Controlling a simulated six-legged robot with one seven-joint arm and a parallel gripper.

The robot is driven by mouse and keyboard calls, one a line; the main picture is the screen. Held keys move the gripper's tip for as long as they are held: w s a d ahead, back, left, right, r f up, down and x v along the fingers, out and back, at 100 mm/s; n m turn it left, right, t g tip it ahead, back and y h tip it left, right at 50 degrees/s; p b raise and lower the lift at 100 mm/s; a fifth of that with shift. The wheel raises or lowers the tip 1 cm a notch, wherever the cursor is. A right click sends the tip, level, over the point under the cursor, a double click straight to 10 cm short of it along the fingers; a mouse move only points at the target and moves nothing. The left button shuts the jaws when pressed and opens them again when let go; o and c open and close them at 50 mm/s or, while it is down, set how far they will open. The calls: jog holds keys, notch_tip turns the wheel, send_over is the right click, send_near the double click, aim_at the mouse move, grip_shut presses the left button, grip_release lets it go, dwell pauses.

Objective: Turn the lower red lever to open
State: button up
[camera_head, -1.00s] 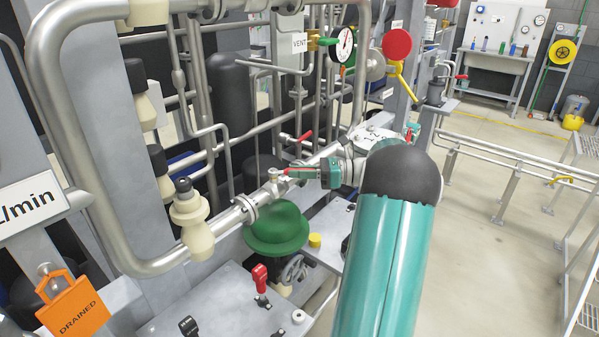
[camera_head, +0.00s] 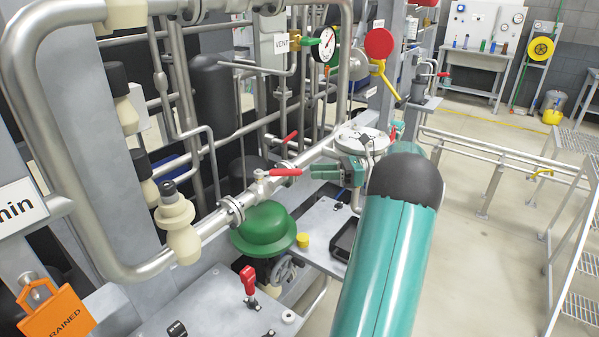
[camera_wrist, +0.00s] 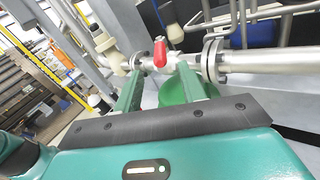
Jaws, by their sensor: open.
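The lower red lever (camera_head: 285,172) sits on a valve on the large steel pipe, and its handle points right, toward my gripper. My gripper (camera_head: 314,172) is open and empty, just right of the handle's end, with a small gap in the head view. In the wrist view the red lever (camera_wrist: 161,54) shows end-on beyond and between the two green fingers of my gripper (camera_wrist: 156,72). No contact shows. My own arm hides part of the area right of the gripper.
A second red lever (camera_head: 289,137) sits higher, behind the pipe. A green dome (camera_head: 264,225) lies just below the valve. Open floor (camera_head: 470,250) lies to the right.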

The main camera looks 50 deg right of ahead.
jog(key=v, duration=0.4)
jog(key=shift+d, duration=0.1)
jog(key=shift+s, duration=0.1)
jog(key=shift+c, duration=0.2)
